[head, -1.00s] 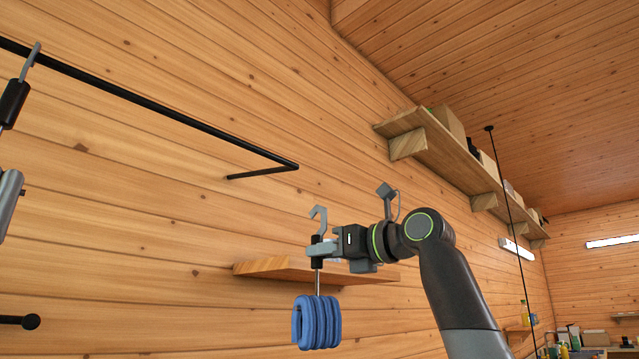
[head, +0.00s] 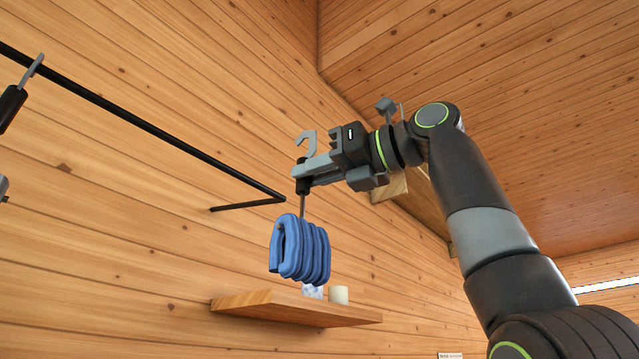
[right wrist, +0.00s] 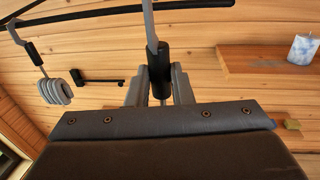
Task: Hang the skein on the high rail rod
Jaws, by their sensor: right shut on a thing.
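The blue skein (head: 300,250) hangs from a grey metal hook (head: 307,140) with a black grip. My right gripper (head: 303,181) is shut on that grip, which also shows between the fingers in the right wrist view (right wrist: 159,68). The hook's open curl is above the gripper. The black high rail rod (head: 150,130) runs from the upper left to a corner near the skein, with a short arm back to the wall. In the head view the hook appears just right of and above that corner; contact cannot be told. My left gripper is out of view.
Another hook (head: 14,105) hangs on the rod at the far left, with a grey skein (right wrist: 54,92) in the right wrist view. A lower black bar (right wrist: 95,81) is on the wall. A wooden shelf (head: 290,308) with a white candle (head: 338,295) is below the skein.

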